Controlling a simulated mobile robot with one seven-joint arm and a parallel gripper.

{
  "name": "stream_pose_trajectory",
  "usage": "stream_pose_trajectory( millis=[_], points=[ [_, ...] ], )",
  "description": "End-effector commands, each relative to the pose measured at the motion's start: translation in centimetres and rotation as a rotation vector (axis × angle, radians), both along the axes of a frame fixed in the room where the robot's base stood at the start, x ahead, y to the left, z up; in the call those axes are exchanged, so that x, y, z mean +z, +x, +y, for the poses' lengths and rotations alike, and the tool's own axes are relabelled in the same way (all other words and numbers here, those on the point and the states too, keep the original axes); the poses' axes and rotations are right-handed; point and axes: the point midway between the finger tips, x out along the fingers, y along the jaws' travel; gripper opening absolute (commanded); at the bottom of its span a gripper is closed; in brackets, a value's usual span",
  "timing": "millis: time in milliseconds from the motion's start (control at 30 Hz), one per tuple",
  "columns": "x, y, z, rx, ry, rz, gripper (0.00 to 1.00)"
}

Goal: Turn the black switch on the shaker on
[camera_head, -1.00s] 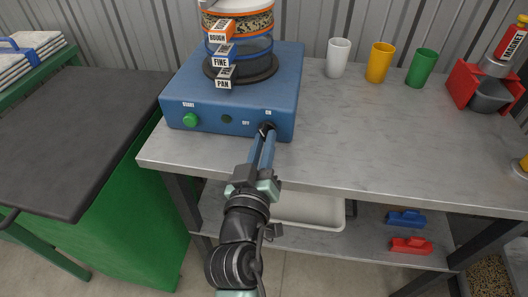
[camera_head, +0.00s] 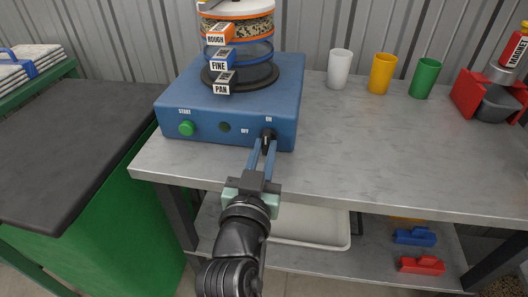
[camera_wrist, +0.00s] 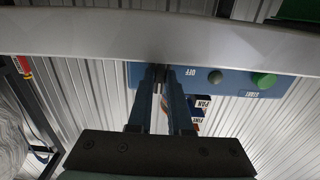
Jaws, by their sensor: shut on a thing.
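The blue shaker (camera_head: 190,98) stands on the grey metal bench with a sieve stack (camera_head: 237,45) on top. Its front face carries a green START button (camera_head: 187,129), a dark round spot and the black switch (camera_head: 268,136) at the right. The OFF label is left of the switch and the ON label above it. The switch looks roughly upright, towards ON. My gripper (camera_head: 263,153) is shut on the switch from the front. In the wrist view, my gripper (camera_wrist: 166,84) reaches the shaker face (camera_wrist: 205,72) with its fingers close together. They largely hide the switch there.
White (camera_head: 339,69), yellow (camera_head: 381,74) and green (camera_head: 423,74) cups stand at the bench's back. A red holder (camera_head: 477,92) is at the right. A cream tray (camera_head: 308,229) and blue and red objects lie below. The bench right of the shaker is clear.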

Motion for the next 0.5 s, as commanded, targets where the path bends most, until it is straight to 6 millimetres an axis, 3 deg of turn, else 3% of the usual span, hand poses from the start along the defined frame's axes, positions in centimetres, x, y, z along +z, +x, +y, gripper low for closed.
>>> stream_pose_trajectory(
  millis=[267, 300, 433, 500],
  points=[
    [-0.02, 0.00, 0.05, 0.001, 0.004, 0.000, 0.00],
    [-0.02, 0.00, 0.05, 0.001, 0.004, 0.000, 0.23],
    [-0.01, 0.00, 0.04, 0.001, 0.003, 0.000, 0.46],
    [-0.01, 0.00, 0.03, 0.001, 0.003, 0.000, 0.47]
  ],
)
